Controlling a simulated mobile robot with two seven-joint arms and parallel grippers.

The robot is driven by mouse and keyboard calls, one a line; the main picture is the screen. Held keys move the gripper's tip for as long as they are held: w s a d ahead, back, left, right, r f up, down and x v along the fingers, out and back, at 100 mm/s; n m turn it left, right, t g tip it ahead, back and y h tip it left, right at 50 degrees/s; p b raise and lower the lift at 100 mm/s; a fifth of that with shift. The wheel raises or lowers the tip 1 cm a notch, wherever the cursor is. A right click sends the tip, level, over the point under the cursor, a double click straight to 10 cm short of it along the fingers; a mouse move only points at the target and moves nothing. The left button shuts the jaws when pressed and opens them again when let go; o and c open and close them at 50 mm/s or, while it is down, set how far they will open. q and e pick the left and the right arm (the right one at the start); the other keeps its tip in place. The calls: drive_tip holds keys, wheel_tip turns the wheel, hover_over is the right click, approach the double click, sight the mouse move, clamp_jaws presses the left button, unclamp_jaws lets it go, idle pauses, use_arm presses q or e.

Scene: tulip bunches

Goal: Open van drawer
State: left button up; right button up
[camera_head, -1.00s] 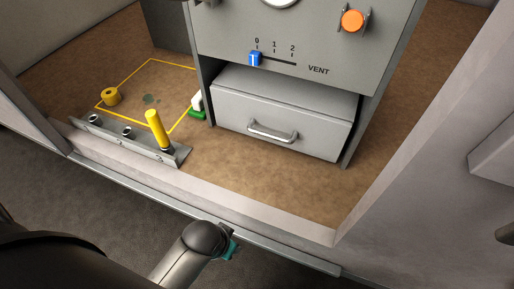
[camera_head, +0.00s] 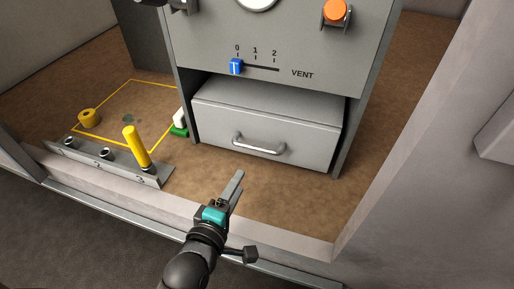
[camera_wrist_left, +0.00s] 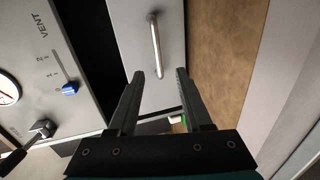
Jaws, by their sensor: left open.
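The grey drawer (camera_head: 265,128) sits low in the cabinet below the VENT panel, and its top face shows. A silver bar handle (camera_head: 258,149) is on its front. My left gripper (camera_head: 238,175) is open and empty, in front of the drawer, below and a little left of the handle in the head view. In the left wrist view the handle (camera_wrist_left: 155,45) lies just beyond the two fingertips (camera_wrist_left: 160,74), roughly in line with the gap between them. The fingers do not appear to be around it. The right gripper is out of view.
The panel above has a blue slider (camera_head: 236,66) at 0 and an orange knob (camera_head: 335,12). The brown floor before the drawer is clear.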

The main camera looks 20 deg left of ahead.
sight(256, 150)
use_arm(q)
drive_tip(key=b+x, duration=0.3)
drive_tip(key=x, duration=0.4)
drive_tip(key=b+x, duration=0.2)
drive_tip(key=x, duration=0.4)
drive_tip(key=shift+w+r+b, duration=0.15)
drive_tip(key=shift+w+b, duration=0.55)
drive_tip(key=shift+w, duration=0.45)
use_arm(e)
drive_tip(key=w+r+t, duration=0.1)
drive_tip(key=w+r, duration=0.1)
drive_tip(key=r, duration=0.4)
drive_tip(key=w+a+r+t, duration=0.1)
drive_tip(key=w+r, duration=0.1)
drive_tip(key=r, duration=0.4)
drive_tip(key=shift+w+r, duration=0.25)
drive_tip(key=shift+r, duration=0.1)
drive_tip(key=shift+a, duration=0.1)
use_arm(q)
clamp_jaws()
